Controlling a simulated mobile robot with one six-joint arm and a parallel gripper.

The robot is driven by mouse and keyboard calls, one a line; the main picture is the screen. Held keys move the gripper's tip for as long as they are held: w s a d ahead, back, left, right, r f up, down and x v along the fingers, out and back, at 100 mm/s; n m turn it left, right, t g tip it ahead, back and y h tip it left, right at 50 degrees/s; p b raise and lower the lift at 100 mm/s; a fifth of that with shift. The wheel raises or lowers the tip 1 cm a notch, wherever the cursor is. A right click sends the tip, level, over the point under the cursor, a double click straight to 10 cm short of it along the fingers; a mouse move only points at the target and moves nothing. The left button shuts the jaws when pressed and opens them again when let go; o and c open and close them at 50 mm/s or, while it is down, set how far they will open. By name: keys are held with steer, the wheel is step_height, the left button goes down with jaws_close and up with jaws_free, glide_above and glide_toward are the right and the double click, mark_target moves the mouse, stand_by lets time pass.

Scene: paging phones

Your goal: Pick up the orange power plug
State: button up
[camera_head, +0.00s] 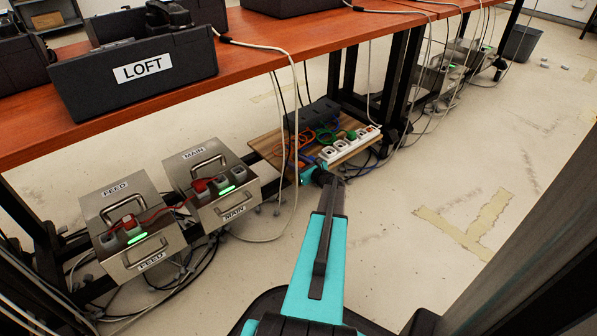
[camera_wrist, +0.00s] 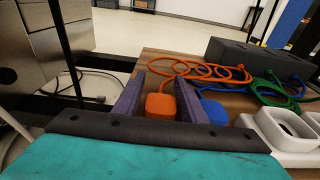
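The orange power plug (camera_wrist: 160,106) lies on the wooden board (camera_wrist: 154,58), its orange cord coiled behind it. In the wrist view it appears between the two dark purple fingers of my gripper (camera_wrist: 161,78). The fingers are apart, with a gap on the plug's left; its right edge looks close to the right finger, and I cannot tell if they touch. In the head view my gripper (camera_head: 308,172) is at the board's front edge, and the orange plug is hidden there.
A blue plug (camera_wrist: 214,110) lies just right of the right finger. A white power strip (camera_head: 350,144) is to the right, with a green plug and cord (camera_wrist: 275,88) and a dark block (camera_wrist: 255,58) behind. Metal boxes (camera_head: 212,185) stand left; the table (camera_head: 260,50) overhangs.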

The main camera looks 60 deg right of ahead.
steer(key=shift+c, duration=0.3)
steer(key=c, duration=0.8)
steer(key=shift+r, duration=0.15)
steer(key=shift+r+p, duration=0.7)
steer(key=shift+r, duration=0.15)
steer(key=shift+r+p, duration=0.65)
steer(key=shift+r, duration=0.3)
steer(key=s+a+r+p, duration=0.1)
steer(key=s+a+p, duration=0.3)
steer(key=s+a, duration=0.7)
steer(key=shift+s+p, duration=0.35)
steer(key=shift+p, duration=0.05)
